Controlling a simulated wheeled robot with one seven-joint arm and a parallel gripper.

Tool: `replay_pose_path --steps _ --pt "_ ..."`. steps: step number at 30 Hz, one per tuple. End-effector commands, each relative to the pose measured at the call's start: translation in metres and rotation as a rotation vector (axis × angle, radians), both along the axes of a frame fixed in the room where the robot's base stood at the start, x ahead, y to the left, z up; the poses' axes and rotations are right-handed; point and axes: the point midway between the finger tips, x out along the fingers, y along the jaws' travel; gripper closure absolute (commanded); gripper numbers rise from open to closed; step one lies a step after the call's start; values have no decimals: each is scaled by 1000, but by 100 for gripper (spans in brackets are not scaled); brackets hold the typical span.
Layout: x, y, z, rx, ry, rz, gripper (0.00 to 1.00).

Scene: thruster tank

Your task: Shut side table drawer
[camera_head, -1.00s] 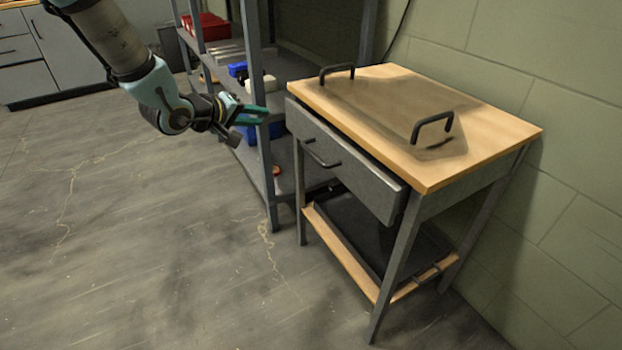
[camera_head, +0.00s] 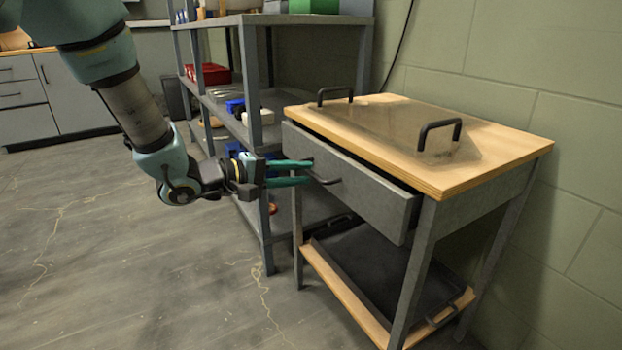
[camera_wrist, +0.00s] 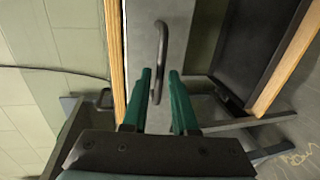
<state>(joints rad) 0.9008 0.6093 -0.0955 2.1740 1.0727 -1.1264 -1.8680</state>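The side table (camera_head: 490,140) has a light wood top and grey metal legs. Its grey drawer (camera_head: 350,180) stands partly open, with a dark gap between its front and the tabletop edge. A dark bar handle (camera_head: 322,172) sits on the drawer front. My gripper (camera_head: 311,172) has teal fingers and is at the handle, in front of the drawer's left half. In the wrist view the two fingers (camera_wrist: 162,78) are apart, with part of the handle (camera_wrist: 162,45) showing between and beyond their tips. I cannot tell whether they touch it.
A grey metal shelf unit (camera_head: 258,95) with bins stands close behind my gripper, left of the table. A dark tray (camera_head: 365,265) lies on the table's lower shelf. A block wall (camera_head: 560,80) is behind the table. Floor in front is clear.

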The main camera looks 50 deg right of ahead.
Motion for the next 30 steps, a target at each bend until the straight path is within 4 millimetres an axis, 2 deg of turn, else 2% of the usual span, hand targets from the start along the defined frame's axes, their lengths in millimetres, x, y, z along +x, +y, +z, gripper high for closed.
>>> replay_pose_path --steps 6,17,24,30 --pt "-10 -24 -7 0 -1 0 73" --pt "-11 -30 -7 1 -1 2 73" --pt "-11 -29 -7 1 -1 2 98" --pt "-11 -29 -7 1 -1 2 100"
